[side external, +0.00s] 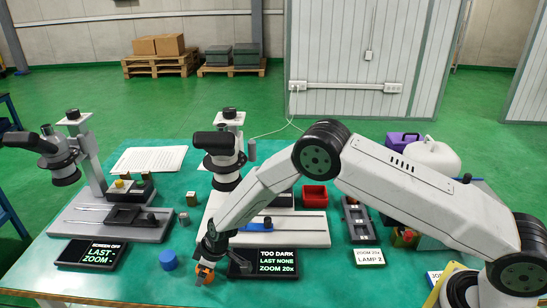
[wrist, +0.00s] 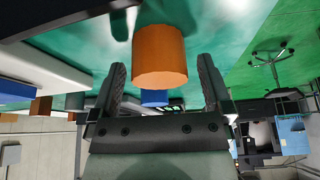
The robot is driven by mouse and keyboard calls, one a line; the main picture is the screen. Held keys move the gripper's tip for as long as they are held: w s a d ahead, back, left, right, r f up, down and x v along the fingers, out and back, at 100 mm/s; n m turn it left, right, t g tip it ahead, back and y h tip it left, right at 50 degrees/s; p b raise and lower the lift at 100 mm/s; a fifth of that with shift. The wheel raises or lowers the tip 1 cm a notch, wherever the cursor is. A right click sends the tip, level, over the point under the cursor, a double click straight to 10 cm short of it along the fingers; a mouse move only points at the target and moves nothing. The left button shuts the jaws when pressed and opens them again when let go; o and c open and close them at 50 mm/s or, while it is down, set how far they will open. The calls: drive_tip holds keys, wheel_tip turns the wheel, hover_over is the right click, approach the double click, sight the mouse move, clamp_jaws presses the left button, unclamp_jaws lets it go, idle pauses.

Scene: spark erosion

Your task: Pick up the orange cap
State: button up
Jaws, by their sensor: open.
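The orange cap (wrist: 160,55) is a short plain cylinder. In the wrist view it lies between the tips of my gripper (wrist: 161,72), with a gap showing on each side. The jaws are open. In the side view my gripper (side external: 207,262) is low over the front of the green table, and the orange cap (side external: 204,275) shows partly at its tip. The gripper hides the rest of the cap there.
A blue cylinder (side external: 168,260) stands just left of my gripper, and it also shows in the wrist view (wrist: 154,98). A black display (side external: 263,264) lies close on the right. The microscope base (side external: 290,230) is behind. A red bin (side external: 314,196) stands farther back.

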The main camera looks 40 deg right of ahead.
drive_tip(key=shift+w+a+f, duration=0.1)
drive_tip(key=shift+f, duration=0.3)
drive_tip(key=c, duration=1.2)
drive_tip(key=shift+r, duration=0.15)
drive_tip(key=shift+r, duration=0.8)
drive_tip(key=s+d+r, duration=0.1)
drive_tip(key=s+r, duration=0.2)
drive_tip(key=s, duration=0.1)
drive_tip(key=s+d+r, duration=0.2)
drive_tip(key=s+r, duration=0.2)
drive_tip(key=s, duration=0.1)
drive_tip(key=s+d+r, duration=0.1)
drive_tip(key=s+r, duration=0.3)
drive_tip(key=shift+s+d+r, duration=0.1)
drive_tip(key=shift+s+d, duration=0.05)
